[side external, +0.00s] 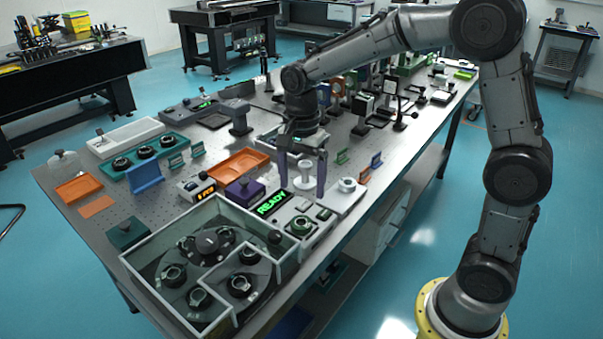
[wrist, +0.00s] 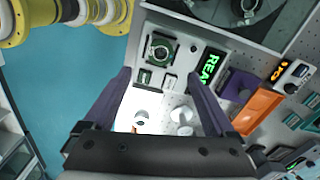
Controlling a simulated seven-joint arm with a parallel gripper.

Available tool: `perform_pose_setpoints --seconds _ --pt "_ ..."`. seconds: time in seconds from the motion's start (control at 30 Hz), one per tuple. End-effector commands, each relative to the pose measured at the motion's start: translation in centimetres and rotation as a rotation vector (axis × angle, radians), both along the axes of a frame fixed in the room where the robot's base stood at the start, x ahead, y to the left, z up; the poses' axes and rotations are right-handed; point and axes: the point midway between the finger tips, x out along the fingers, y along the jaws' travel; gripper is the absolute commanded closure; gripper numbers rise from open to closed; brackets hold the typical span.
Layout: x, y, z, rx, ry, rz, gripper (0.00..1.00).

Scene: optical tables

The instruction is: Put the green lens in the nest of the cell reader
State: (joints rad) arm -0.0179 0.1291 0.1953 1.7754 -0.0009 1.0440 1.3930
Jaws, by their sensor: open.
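The cell reader (side external: 283,215) is a pale box with a lit green READY display, near the table's front edge. It also shows in the wrist view (wrist: 184,50). A round dark-green ringed piece (side external: 299,226) sits on its top, and in the wrist view (wrist: 161,48) it lies in a square recess. It looks like the green lens in the nest, though I cannot fully tell lens from nest. My gripper (side external: 302,190) points down, open and empty, behind the ringed piece. Its purple fingers (wrist: 158,77) are spread wide, apart from the reader.
A white spool-like post (side external: 304,176) stands by my fingers, and a white round piece (side external: 347,185) stands to their right. A walled carousel (side external: 205,262) with several dark ringed mounts is at the front left. A purple box (side external: 244,190) and orange tray (side external: 238,164) stand left.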

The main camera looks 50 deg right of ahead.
Motion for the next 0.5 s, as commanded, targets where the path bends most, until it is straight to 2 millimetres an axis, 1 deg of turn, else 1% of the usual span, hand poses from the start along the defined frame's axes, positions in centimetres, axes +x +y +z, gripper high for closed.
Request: perform_pose_setpoints --seconds 0.03,0.1,0.33,0.43,0.47,0.5 --pt "0.1 0.0 0.7 0.001 -0.003 0.000 0.10" --pt "0.1 0.0 1.3 0.000 -0.002 0.000 0.10" --pt "-0.1 0.0 2.2 0.001 -0.006 0.009 0.10" --pt "-1.2 0.0 3.2 0.000 -0.035 0.075 0.10" --pt "-1.7 -0.1 3.7 -0.001 -0.048 0.110 0.10" --pt "-2.7 -0.1 4.4 -0.004 -0.071 0.170 0.10"
